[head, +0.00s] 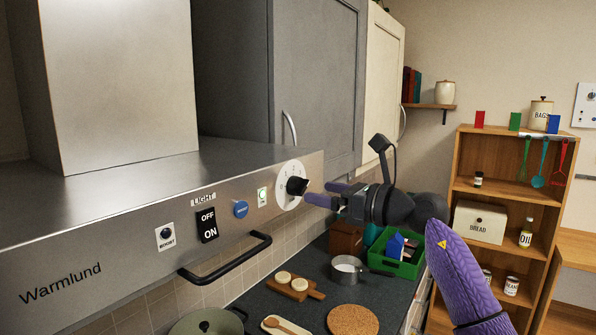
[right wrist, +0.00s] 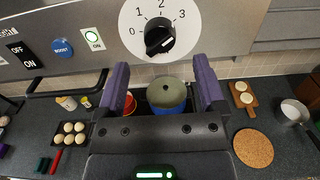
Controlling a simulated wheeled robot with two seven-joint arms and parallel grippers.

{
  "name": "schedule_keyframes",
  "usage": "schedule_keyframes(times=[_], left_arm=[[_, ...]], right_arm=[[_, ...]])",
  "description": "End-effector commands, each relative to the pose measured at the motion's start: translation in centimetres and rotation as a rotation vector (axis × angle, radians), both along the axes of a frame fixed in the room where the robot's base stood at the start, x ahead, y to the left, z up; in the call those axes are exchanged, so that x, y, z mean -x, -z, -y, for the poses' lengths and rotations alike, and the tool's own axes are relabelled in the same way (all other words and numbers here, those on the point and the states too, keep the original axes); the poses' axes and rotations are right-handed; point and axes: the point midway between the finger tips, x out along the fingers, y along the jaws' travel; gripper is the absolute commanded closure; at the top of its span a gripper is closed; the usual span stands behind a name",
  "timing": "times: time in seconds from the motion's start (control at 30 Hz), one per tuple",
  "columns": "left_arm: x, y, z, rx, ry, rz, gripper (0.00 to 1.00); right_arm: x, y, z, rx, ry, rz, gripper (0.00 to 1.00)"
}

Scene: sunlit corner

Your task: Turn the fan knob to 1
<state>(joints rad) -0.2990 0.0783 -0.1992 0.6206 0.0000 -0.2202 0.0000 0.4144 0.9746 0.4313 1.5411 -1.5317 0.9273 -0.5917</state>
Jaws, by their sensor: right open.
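The black fan knob (head: 297,186) sits on a round white dial (head: 283,200) at the right end of the steel hood front. In the right wrist view the knob (right wrist: 159,40) shows large, with 0, 1, 2 and 3 printed around it on the dial (right wrist: 130,45). I cannot tell for sure which number it points to. My right gripper (head: 321,194) is open and empty, its purple fingertips just in front of the dial. In the right wrist view the fingers (right wrist: 163,77) stand apart, below and to either side of the knob. My left gripper is out of view.
The hood front also carries a green-lit switch (head: 262,197), a blue boost button (head: 241,209), a light switch (head: 207,225) and a black rail (head: 228,261). Grey cabinet doors (head: 318,80) stand behind. The counter below holds a green crate (head: 405,268) and a cork mat (head: 353,320).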

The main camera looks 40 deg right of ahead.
Motion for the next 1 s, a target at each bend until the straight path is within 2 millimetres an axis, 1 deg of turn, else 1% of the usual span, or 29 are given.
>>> schedule_keyframes(times=[0.03, 0.1, 0.23, 0.37, 0.57, 0.67, 0.7, 0.77, 0.8, 0.87, 0.9, 1.0], left_arm=[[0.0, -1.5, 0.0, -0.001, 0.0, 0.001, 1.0], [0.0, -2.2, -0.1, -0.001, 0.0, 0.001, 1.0], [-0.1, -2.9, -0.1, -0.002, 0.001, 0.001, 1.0], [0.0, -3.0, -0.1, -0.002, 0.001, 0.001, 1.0], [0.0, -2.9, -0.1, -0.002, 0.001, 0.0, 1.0], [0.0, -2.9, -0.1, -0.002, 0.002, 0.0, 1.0], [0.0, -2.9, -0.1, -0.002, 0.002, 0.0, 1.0], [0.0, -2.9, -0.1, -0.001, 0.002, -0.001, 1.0], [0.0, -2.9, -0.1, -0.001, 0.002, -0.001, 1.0], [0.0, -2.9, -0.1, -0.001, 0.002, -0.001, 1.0], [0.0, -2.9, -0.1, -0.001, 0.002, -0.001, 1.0], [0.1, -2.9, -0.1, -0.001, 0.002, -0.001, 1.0]], right_arm=[[-1.1, -0.8, -0.2, -0.007, 0.0, 0.003, 0.11], [-2.3, -0.7, -0.7, -0.005, -0.001, 0.002, 0.11], [-4.0, -0.3, -1.1, -0.006, 0.0, 0.0, 0.11], [-4.5, 0.0, -1.3, -0.004, 0.0, -0.001, 0.11], [-4.6, 0.1, -1.3, -0.004, 0.0, -0.001, 0.11], [-4.5, 0.1, -1.3, -0.004, 0.0, -0.001, 0.3], [-4.5, 0.1, -1.3, -0.004, 0.0, -0.001, 0.39], [-4.5, 0.1, -1.3, -0.004, 0.0, -0.001, 0.51], [-4.5, 0.1, -1.3, -0.004, 0.0, -0.001, 0.6], [-4.5, 0.1, -1.3, -0.004, 0.0, -0.001, 0.72], [-4.5, 0.1, -1.3, -0.004, 0.0, -0.001, 0.81], [-4.5, 0.1, -1.3, -0.004, 0.0, -0.001, 1.0]])
